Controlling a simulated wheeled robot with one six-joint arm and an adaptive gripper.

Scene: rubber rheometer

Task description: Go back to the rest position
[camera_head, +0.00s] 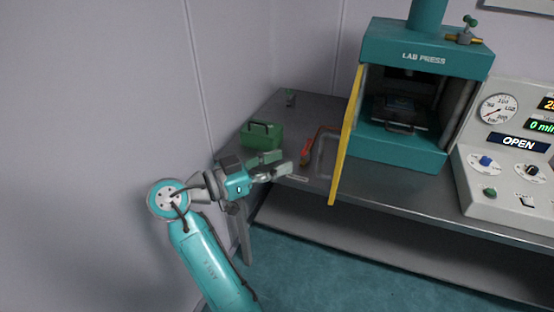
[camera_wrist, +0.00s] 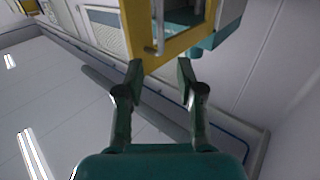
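My gripper (camera_head: 278,165) is at the left end of the bench in the head view, at the end of my teal arm. In that view it lies in front of the green box and left of the yellow press door (camera_head: 345,138). In the wrist view my gripper (camera_wrist: 158,75) has its two fingers apart with nothing between them. Beyond the fingertips the yellow door (camera_wrist: 170,52) fills the top middle, with a metal handle on it. The gripper looks apart from everything around it.
The teal lab press (camera_head: 405,148) stands on the grey bench (camera_head: 385,182), its door swung open. A green box (camera_head: 261,135) and a red-handled tool (camera_head: 306,151) lie on the left. A control panel (camera_head: 510,165) reading OPEN stands right. A wall closes off the left side.

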